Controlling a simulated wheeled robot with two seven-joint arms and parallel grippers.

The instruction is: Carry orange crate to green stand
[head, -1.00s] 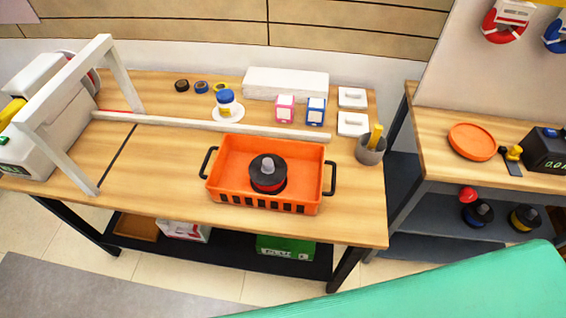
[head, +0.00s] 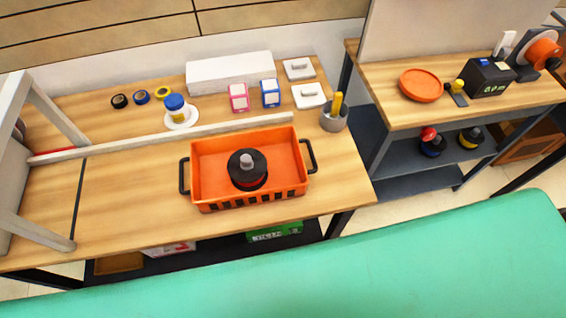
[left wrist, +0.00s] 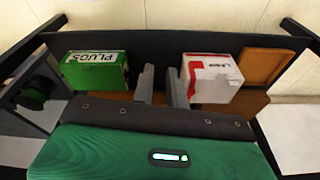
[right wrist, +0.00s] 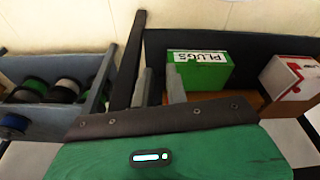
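The orange crate (head: 215,161), with a black handle at each end, stands on the wooden workbench (head: 115,200) near its front edge. A black and red round object with a grey top (head: 247,168) sits inside it. Neither gripper shows in the head view. In the left wrist view my left gripper (left wrist: 160,76) has its two grey fingers apart with nothing between them. In the right wrist view my right gripper (right wrist: 161,80) also has its fingers apart and empty. Both face the bench's lower shelf, away from the crate. I cannot identify a green stand.
A smooth green surface (head: 330,270) fills the bottom of the head view; I cannot tell if it is mine. A white bar (head: 200,136) lies behind the crate, and a grey cup (head: 334,121) stands to its right. A second bench (head: 385,85) is at right.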

